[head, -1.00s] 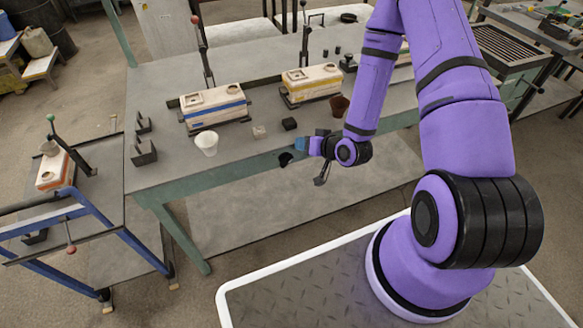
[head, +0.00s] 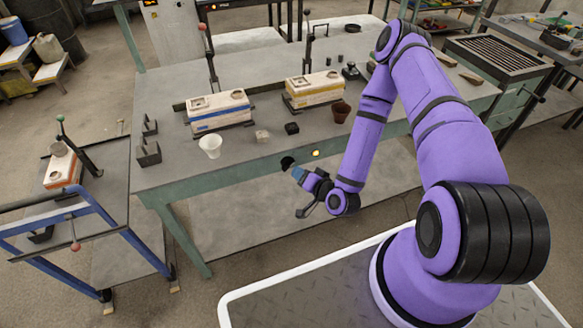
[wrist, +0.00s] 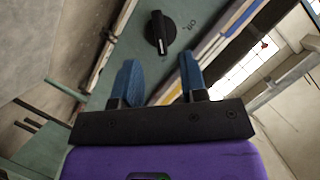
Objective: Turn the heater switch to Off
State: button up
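The heater switch is a round black knob (head: 287,163) on the green front face of the workbench. In the wrist view the knob (wrist: 160,33) shows a white pointer line toward the picture's bottom. My gripper (head: 297,173) is just below and right of the knob in the head view. In the wrist view my gripper's blue fingers (wrist: 160,72) are spread apart with nothing between them. The knob lies beyond the fingertips, not touched.
A yellow light (head: 316,153) glows right of the knob. A blue-framed cart (head: 95,205) is at left. Floor before the bench is open.

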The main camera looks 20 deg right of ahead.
aim_at(290, 166)
jog(key=shift+x, duration=3.1)
grip_shut()
